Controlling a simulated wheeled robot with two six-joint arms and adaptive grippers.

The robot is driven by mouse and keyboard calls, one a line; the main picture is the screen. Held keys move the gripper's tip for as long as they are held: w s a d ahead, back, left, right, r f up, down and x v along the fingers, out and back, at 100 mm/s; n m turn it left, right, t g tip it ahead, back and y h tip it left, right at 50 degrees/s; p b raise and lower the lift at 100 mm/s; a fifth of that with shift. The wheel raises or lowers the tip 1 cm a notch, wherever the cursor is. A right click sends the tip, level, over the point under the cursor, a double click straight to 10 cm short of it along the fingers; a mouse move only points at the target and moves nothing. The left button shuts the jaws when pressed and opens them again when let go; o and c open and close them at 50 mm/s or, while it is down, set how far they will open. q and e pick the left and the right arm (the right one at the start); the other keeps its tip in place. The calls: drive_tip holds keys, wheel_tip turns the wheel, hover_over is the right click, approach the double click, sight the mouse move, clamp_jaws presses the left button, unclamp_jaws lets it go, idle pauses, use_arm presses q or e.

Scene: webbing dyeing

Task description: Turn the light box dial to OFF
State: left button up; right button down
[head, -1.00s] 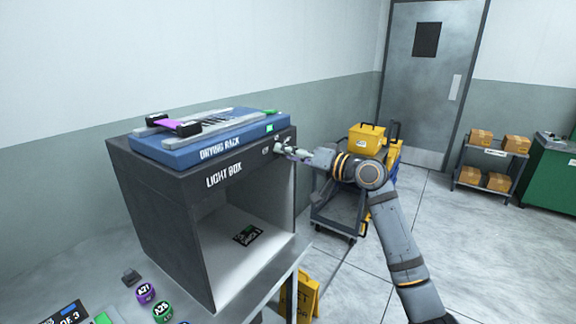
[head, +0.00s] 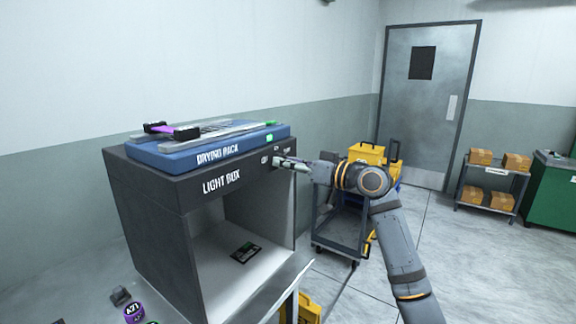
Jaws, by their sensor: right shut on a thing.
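The light box (head: 150,215) is a dark grey box with an open front, standing on the table at the left. Its dial is at the upper right of the front panel, hidden behind my right gripper (head: 280,162); small white labels show just above it, too small to read surely. My right gripper is shut on the dial, its arm coming in from the right. The dial's setting cannot be made out. The inside of the box looks lit and pale, with a dark card (head: 246,252) on its floor. My left gripper is not in view.
A blue drying rack (head: 180,153) lies on top of the box, with a purple-and-black piece (head: 172,131) on it. A cart with yellow containers (head: 370,153) stands behind my right arm. Open floor lies to the right.

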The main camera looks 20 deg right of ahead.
drive_tip(key=c, duration=1)
unclamp_jaws()
drive_tip(key=shift+v, duration=6)
drive_tip(key=shift+w+d+f, duration=0.1)
